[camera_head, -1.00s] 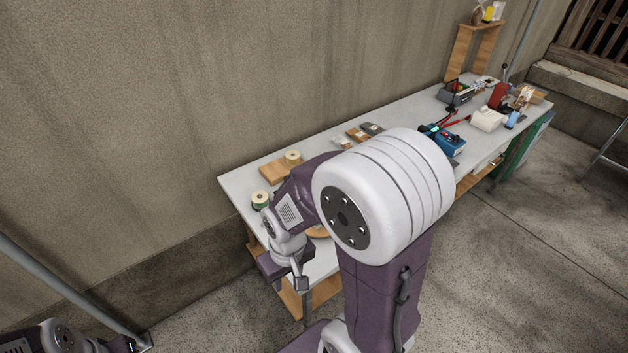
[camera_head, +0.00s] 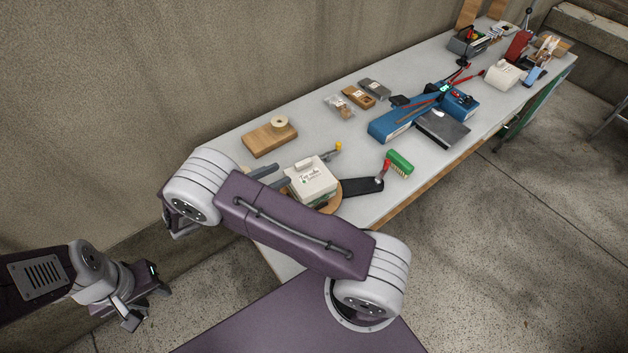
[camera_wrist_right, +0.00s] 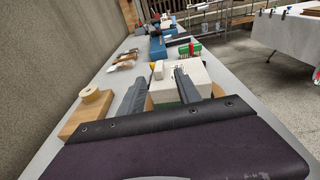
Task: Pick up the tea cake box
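The tea cake box (camera_head: 313,184), a white box with printed lettering, sits upright near the table's near end, partly over a round wooden board (camera_head: 333,204). It also shows in the right wrist view (camera_wrist_right: 204,80), partly hidden by a finger. My right gripper (camera_head: 283,175) is just left of the box in the head view. Its two grey fingers are apart and point toward the box; it also shows in the right wrist view (camera_wrist_right: 160,75). Whether a finger touches the box cannot be told. My left gripper (camera_head: 145,297) hangs low at the left, off the table, with its fingers apart.
A wooden block (camera_head: 268,140) with a tape roll (camera_head: 279,122) lies left of the box. A green brush (camera_head: 399,162) and a black paddle-like tool (camera_head: 362,187) lie to its right. Blue equipment (camera_head: 400,122) stands farther along the white table (camera_head: 310,118). The wall borders the far side.

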